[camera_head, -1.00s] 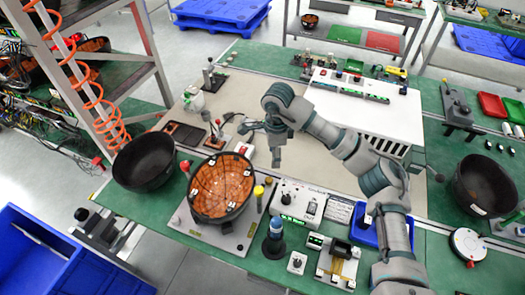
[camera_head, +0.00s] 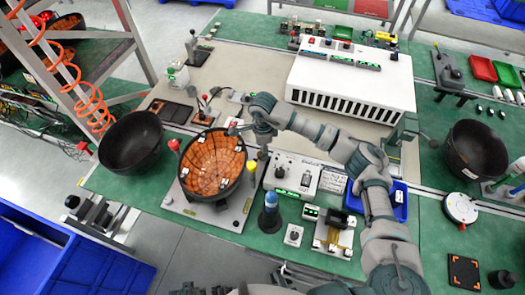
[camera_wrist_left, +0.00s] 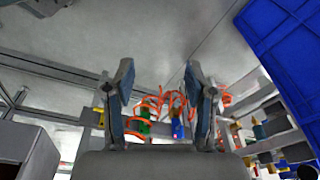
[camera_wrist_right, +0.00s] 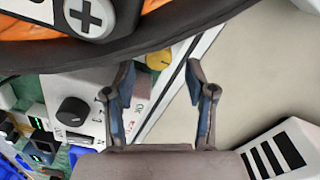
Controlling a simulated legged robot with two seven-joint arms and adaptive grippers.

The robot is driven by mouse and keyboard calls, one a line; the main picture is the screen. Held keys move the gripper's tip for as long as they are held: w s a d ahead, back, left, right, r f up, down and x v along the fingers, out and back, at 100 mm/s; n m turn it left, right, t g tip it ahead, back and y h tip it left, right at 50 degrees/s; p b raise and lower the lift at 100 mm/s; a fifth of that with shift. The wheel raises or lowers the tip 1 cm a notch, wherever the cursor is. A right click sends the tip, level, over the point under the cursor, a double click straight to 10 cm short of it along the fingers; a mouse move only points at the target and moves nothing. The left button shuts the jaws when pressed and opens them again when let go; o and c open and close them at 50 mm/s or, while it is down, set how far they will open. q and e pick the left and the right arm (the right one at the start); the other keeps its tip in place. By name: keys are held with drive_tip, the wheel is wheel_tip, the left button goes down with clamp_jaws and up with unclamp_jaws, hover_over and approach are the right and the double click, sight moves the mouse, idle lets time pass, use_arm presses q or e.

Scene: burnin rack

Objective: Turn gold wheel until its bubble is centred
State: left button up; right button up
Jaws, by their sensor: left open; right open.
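A gold knob (camera_head: 251,166) stands at the right edge of a dark bowl (camera_head: 213,163) with an orange lining, above a grey plate (camera_head: 190,207). I cannot tell which is the gold wheel, and no bubble can be made out. My right gripper (camera_head: 238,129) is open and empty near the bowl's upper right rim. In the right wrist view a gold knob (camera_wrist_right: 158,58) shows beyond the open fingers (camera_wrist_right: 160,76), partly behind the rim. My left gripper (camera_wrist_left: 158,78) is open and empty.
A white vented box (camera_head: 352,85) stands behind my right arm. A control panel (camera_head: 306,178) and a blue-topped post (camera_head: 270,205) are right of the bowl. A red knob (camera_head: 173,146) and an empty black bowl (camera_head: 131,142) are left.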

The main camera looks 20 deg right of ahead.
drive_tip(key=shift+a+f, duration=0.35)
drive_tip(key=shift+f, duration=0.5)
drive_tip(key=shift+a+f, duration=0.1)
drive_tip(key=shift+f, duration=0.05)
use_arm(q)
drive_tip(key=shift+w+a+r, duration=0.15)
drive_tip(key=shift+a+r, duration=0.15)
drive_tip(key=shift+a, duration=0.2)
use_arm(e)
drive_tip(key=shift+c, duration=0.2)
drive_tip(key=shift+d, duration=0.3)
clamp_jaws()
use_arm(q)
drive_tip(key=shift+d, duration=0.35)
use_arm(e)
drive_tip(key=shift+a+m, duration=0.1)
drive_tip(key=shift+m, duration=0.2)
